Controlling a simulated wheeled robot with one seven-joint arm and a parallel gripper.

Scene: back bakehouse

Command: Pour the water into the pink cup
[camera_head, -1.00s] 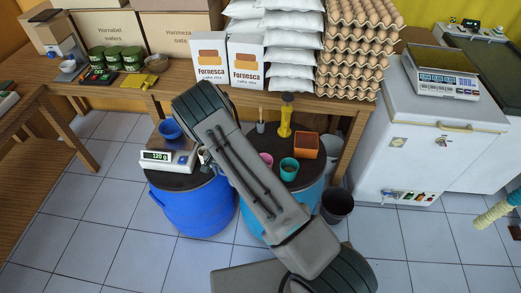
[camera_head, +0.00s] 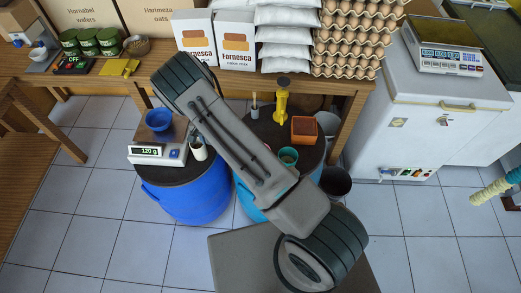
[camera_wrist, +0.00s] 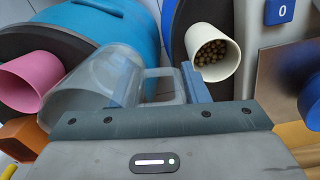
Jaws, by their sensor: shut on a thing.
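My gripper (camera_wrist: 168,92) is shut on the handle of a clear jug (camera_wrist: 92,80) in the wrist view. I cannot make out the water inside it. The pink cup (camera_wrist: 34,76) is at the left of the wrist view, beside the jug and apart from my fingers; the jug's edge is close to it in the picture. I see no water in the part of the cup that shows.
A teal cup (camera_head: 288,156), an orange pot (camera_head: 304,131) and a yellow tool (camera_head: 281,100) share one barrel top. A cream cup (camera_wrist: 211,54) holding small round things stands beside a scale (camera_head: 158,153) with a blue bowl (camera_head: 160,121). A dark bin (camera_head: 337,182) stands on the floor.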

